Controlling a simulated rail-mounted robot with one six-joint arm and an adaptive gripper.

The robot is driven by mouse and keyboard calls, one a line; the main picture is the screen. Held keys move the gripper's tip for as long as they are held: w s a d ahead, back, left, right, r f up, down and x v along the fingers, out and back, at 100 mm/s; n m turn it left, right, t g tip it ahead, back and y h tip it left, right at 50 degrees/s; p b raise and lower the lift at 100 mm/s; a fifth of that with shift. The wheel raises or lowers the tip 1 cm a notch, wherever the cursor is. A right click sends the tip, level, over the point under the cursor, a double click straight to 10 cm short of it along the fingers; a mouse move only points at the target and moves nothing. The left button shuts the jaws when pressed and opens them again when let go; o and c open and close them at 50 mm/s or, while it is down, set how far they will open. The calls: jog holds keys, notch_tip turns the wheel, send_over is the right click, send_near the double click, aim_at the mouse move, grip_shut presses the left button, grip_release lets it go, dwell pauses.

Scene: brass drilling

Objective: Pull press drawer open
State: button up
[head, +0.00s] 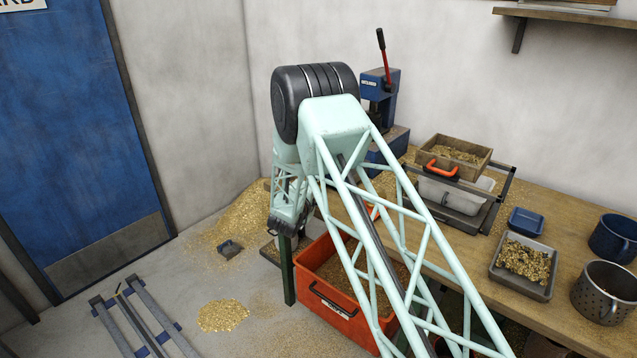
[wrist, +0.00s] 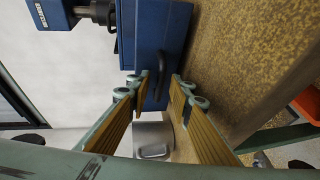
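The blue press (head: 379,84) with its red lever stands on the back of the bench, its lower part partly hidden by my arm. In the wrist view its blue drawer front (wrist: 156,58) carries a dark upright bar handle (wrist: 161,75). My gripper (wrist: 164,88) is open, with tan-padded fingers. I cannot tell whether the fingertips reach as far as the handle. The drawer looks shut. In the head view the fingers are not clearly visible.
The wooden bench (head: 560,203) holds a rack with a wooden tray of chips (head: 455,154), a grey tray (head: 524,265) and mugs. A red crate (head: 335,312) stands below. A grey box with a loop handle (wrist: 153,138) shows beyond my fingers in the wrist view.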

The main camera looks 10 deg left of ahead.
jog(key=v, duration=1.2)
jog(key=shift+r, duration=0.15)
dwell(0.3)
jog(key=s+d+r+m+g+y, duration=0.1)
jog(key=s+d+r+m+g, duration=0.15)
jog(key=d+r, duration=0.4)
jog(key=s+d+r+m+g+y, duration=0.1)
jog(key=s+d+r+m+y, duration=0.15)
jog(key=r, duration=0.75)
jog(key=s+d+r+m+g+y, duration=0.1)
jog(key=s+d+r, duration=0.35)
jog(key=r, duration=0.35)
jog(key=s+d+r+m+g, duration=0.1)
jog(key=s+d+r, duration=0.35)
jog(key=s, duration=0.35)
jog(key=s+d+r+m+g, duration=0.2)
jog(key=s+d+r, duration=0.1)
jog(key=s+d, duration=0.35)
jog(key=s+d+m+g+h, duration=0.1)
jog(key=s+d, duration=0.5)
jog(key=s, duration=0.7)
jog(key=s+d+m+g+h, duration=0.1)
jog(key=s+d, duration=0.5)
jog(key=s, duration=0.8)
jog(key=s+d+m+g+h, duration=0.1)
jog(key=s+d+m, duration=0.3)
jog(key=s, duration=1)
jog(key=shift+d+m+g, duration=0.4)
jog(key=shift+d+g, duration=0.25)
jog(key=shift+d, duration=0.45)
